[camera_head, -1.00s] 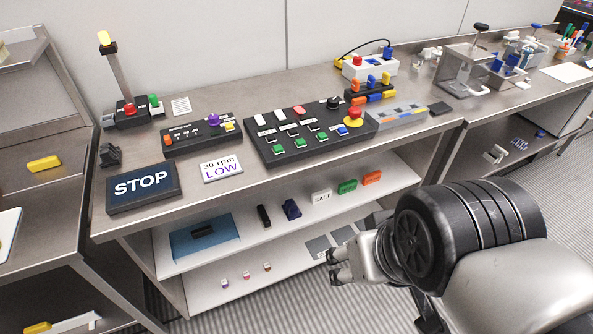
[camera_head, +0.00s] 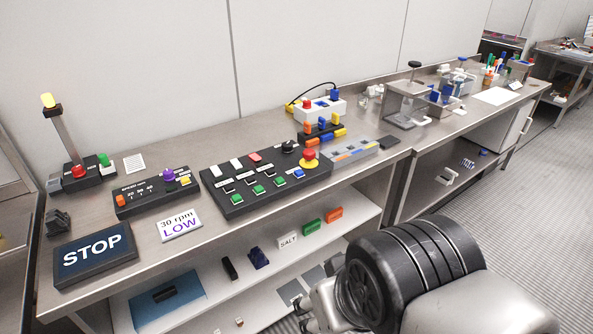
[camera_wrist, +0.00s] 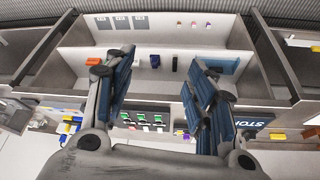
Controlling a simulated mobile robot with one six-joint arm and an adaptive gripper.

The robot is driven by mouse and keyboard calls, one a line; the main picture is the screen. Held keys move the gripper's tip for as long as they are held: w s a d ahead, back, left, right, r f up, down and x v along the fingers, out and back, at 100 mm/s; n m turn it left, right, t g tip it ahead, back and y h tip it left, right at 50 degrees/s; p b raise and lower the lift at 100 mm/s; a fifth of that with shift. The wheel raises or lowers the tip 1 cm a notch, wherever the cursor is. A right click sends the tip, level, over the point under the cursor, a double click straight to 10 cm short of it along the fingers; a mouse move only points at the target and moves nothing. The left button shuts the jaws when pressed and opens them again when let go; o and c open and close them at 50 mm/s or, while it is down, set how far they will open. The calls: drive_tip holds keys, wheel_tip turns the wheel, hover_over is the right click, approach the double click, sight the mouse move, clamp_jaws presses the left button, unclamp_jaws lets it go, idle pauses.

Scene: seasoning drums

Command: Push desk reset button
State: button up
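The black control panel (camera_head: 262,181) lies on the metal desk. It bears green buttons (camera_head: 259,190), white and pink buttons along the back, a blue button (camera_head: 298,174), a black knob and a red mushroom button (camera_head: 309,155) on a yellow base. The labels are too small to read, so I cannot tell which button is the reset. My gripper (camera_head: 318,308) is low in front of the desk, right of and below the panel, touching nothing. In the wrist view its blue-padded fingers (camera_wrist: 160,62) are spread apart and empty, with the panel (camera_wrist: 145,120) seen between them.
A STOP sign (camera_head: 93,253), a LOW card (camera_head: 179,225), a speed box (camera_head: 156,193) and a lamp post (camera_head: 65,135) stand left on the desk. A white box with a red button (camera_head: 320,110) stands behind. Open shelves below hold a SALT block (camera_head: 287,242).

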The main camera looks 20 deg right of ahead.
clamp_jaws()
idle(0.4)
idle(1.2)
